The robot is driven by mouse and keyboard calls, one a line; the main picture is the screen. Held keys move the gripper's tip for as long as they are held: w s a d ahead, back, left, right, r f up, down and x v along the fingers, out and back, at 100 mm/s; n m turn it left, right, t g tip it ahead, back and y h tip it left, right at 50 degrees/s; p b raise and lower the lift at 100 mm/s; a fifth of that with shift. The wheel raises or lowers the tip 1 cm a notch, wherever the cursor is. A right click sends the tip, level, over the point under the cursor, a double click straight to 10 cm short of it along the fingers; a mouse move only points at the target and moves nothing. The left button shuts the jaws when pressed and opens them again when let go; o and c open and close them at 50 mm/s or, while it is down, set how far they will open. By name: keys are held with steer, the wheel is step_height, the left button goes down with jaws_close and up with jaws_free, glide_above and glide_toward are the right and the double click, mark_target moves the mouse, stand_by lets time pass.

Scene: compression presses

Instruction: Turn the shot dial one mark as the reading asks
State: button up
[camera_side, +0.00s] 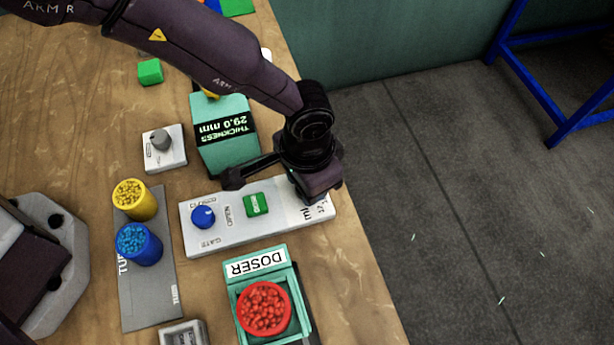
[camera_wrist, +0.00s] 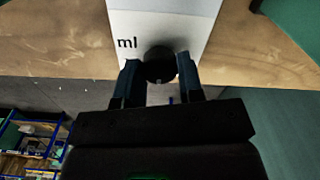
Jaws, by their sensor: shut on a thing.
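The shot dial (camera_wrist: 160,66) is a dark round knob at the end of the white control panel (camera_side: 230,229), beside the "ml" print. My gripper (camera_wrist: 161,80) is shut on the dial, one finger on each side of it, in the wrist view. In the side view my gripper (camera_side: 316,192) comes down over the panel's right end and hides the dial and part of its scale. A thickness gauge (camera_side: 222,150) behind the panel reads "THICKNESS 29.0 mm", upside down in the side view. Which mark the dial points at is hidden.
The panel also has a blue knob (camera_side: 203,217) and a green button (camera_side: 255,204). A doser (camera_side: 258,264) with a red cup of pellets stands in front. Yellow (camera_side: 135,199) and blue (camera_side: 139,244) pellet tubs stand at left. The table edge is close at right.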

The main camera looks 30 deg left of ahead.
steer(key=o, duration=0.9)
step_height(320, 180, up, 13)
steer(key=shift+r, duration=0.1)
stand_by(0.6)
steer(key=s+a+r+n+t, duration=0.2)
steer(key=s+a+r, duration=0.2)
steer(key=a, duration=0.7)
steer(key=s+a+r+n+t, duration=0.1)
steer(key=s+a+r+n, duration=0.1)
steer(key=s+a+r, duration=0.3)
steer(key=s+a+r+n+t, duration=0.2)
steer(key=s+a+r, duration=0.2)
steer(key=a+r, duration=0.6)
steer(key=shift+s+a+t, duration=0.15)
steer(key=shift+a, duration=1.95)
steer(key=shift+s+a+t, duration=0.1)
steer(key=shift+a+t, duration=0.05)
steer(key=shift+a, duration=1.95)
